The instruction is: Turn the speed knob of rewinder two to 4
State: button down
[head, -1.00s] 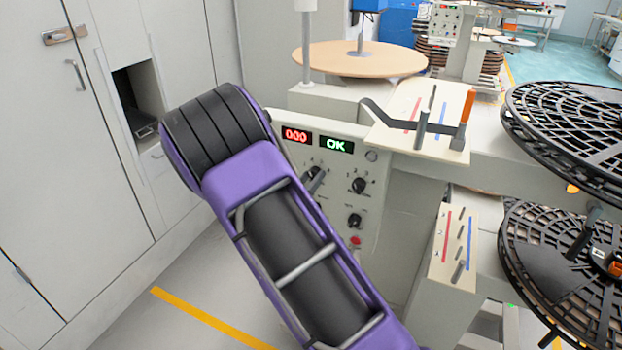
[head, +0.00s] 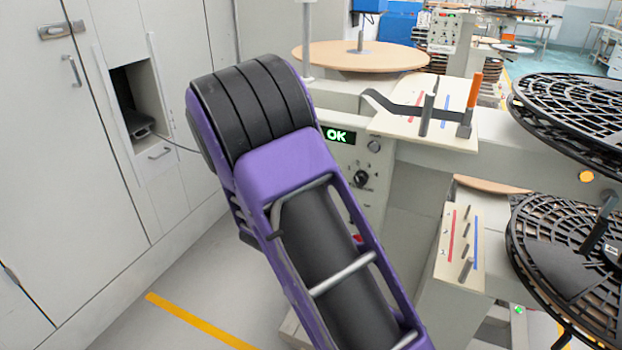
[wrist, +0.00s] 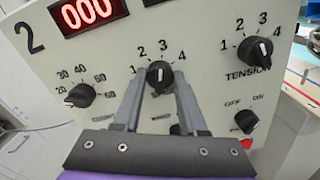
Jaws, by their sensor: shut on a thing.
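Rewinder two's grey control panel (wrist: 215,90) fills the wrist view, with a large "2" at upper left. A black knob (wrist: 160,72) with a 1 to 4 scale sits in the middle; its white mark points up, roughly at 3. Its name label is hidden by my gripper. My gripper (wrist: 160,82) is shut on this knob, one finger at each side. In the head view my arm hides the gripper and this knob; part of the panel (head: 375,150) shows right of the arm.
The tension knob (wrist: 255,50) is at upper right, the power knob (wrist: 246,121) below it, and another scaled knob (wrist: 80,95) at left. A red display (wrist: 85,12) reads 000. Black reels (head: 570,240) stand at right; cabinets (head: 60,200) at left.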

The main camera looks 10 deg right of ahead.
jog(key=shift+m, duration=4.8)
jog(key=shift+c, duration=2.2)
grip_release()
jog(key=v, duration=1.7)
jog(key=shift+s+a, duration=0.15)
jog(key=shift+s, duration=0.05)
jog(key=shift+r, duration=0.1)
